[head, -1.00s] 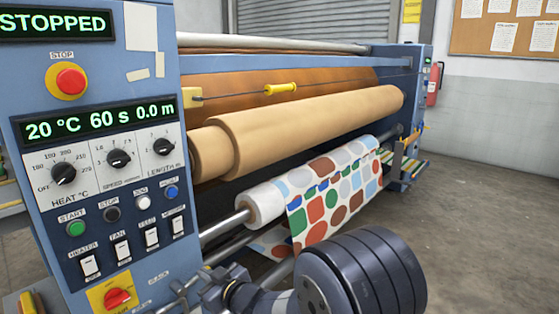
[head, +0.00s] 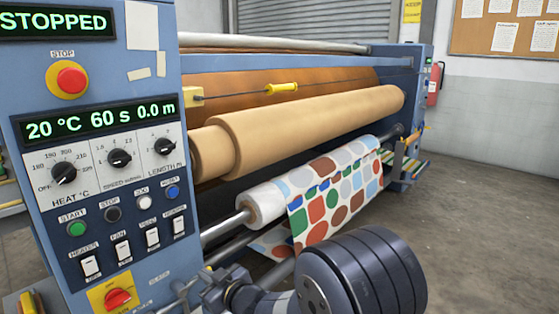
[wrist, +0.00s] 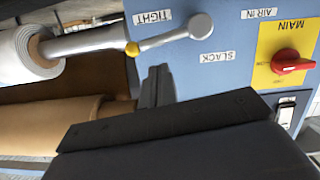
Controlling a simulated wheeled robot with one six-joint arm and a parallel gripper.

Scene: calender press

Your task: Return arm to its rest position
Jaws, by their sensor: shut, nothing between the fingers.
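My arm shows in the head view as a large dark ribbed joint (head: 365,275) at the bottom, in front of the press. Its thinner grey links run left from there, low beside the control panel. In the wrist view my gripper (wrist: 157,95) shows as dark shapes across the lower middle. It is shut, with nothing seen held in it. Beyond it is the blue side of the press (wrist: 215,80), with the tension lever (wrist: 190,32) between the TIGHT and SLACK labels. The red MAIN switch (wrist: 290,62) is at the right.
The control panel (head: 100,140) stands close at the left and reads STOPPED, 20 °C, 60 s, 0.0 m. The large tan roller (head: 310,125) and the patterned fabric roll (head: 325,190) extend behind my arm. Open floor (head: 480,220) lies to the right.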

